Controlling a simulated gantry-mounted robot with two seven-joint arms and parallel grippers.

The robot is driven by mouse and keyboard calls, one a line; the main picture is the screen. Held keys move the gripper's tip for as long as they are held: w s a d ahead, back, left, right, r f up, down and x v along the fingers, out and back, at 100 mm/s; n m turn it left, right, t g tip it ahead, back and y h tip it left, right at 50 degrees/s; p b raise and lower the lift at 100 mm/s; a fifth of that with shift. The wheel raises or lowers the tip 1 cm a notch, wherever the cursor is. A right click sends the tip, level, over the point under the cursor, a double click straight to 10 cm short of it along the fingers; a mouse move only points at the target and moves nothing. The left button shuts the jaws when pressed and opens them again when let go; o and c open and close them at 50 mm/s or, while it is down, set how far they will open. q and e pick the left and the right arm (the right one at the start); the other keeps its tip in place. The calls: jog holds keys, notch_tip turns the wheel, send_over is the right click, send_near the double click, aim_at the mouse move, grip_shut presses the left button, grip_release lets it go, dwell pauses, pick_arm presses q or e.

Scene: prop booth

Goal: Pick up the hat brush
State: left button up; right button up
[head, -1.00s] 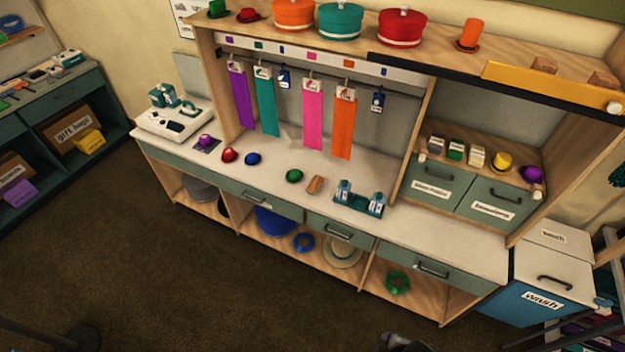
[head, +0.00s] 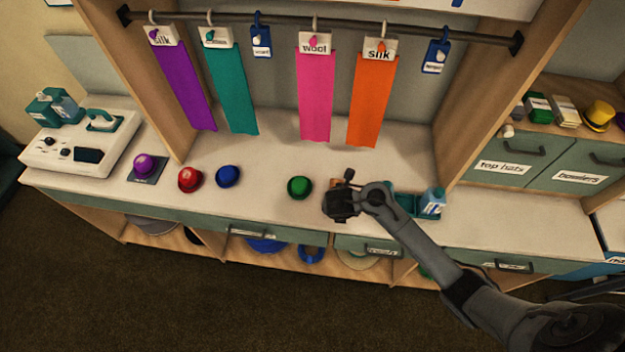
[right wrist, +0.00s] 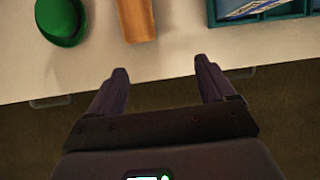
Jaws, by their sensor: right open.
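The hat brush, a brown wooden block (right wrist: 137,18), lies on the white counter between a green hat (right wrist: 62,20) and a teal tray (right wrist: 262,14). In the head view only a brown edge of the brush (head: 336,182) shows, the rest hidden behind my right gripper (head: 340,203). In the right wrist view my right gripper (right wrist: 162,70) is open and empty. Its fingers point toward the counter's front edge, with the brush ahead and slightly left, apart from them. My left gripper is not in view.
Red (head: 190,179) and blue (head: 228,176) small hats sit left of the green one, and a purple hat (head: 145,165) rests on a dark pad. A blue-white bottle (head: 432,202) stands in the tray. Ribbons (head: 372,98) hang above the counter's back.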

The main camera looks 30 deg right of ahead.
jog(key=shift+t, duration=0.7)
jog(key=w+d+b, duration=0.1)
jog(key=w+b, duration=0.1)
jog(key=w+d+f+b, duration=0.1)
jog(key=w, duration=0.1)
jog(key=w+d+f+b, duration=0.1)
jog(key=w+b, duration=0.1)
jog(key=shift+w+d+f+b, duration=0.1)
jog(key=shift+w+f+b, duration=0.15)
jog(key=shift+w+b, duration=0.1)
jog(key=shift+b+x, duration=1.4)
jog(key=shift+x, duration=1.25)
jog(key=shift+w+d+f, duration=0.1)
jog(key=shift+w+f, duration=0.1)
jog(key=shift+w, duration=0.05)
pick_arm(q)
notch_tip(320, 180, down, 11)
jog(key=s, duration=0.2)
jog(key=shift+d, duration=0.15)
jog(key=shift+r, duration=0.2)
pick_arm(e)
jog(key=shift+f, duration=0.25)
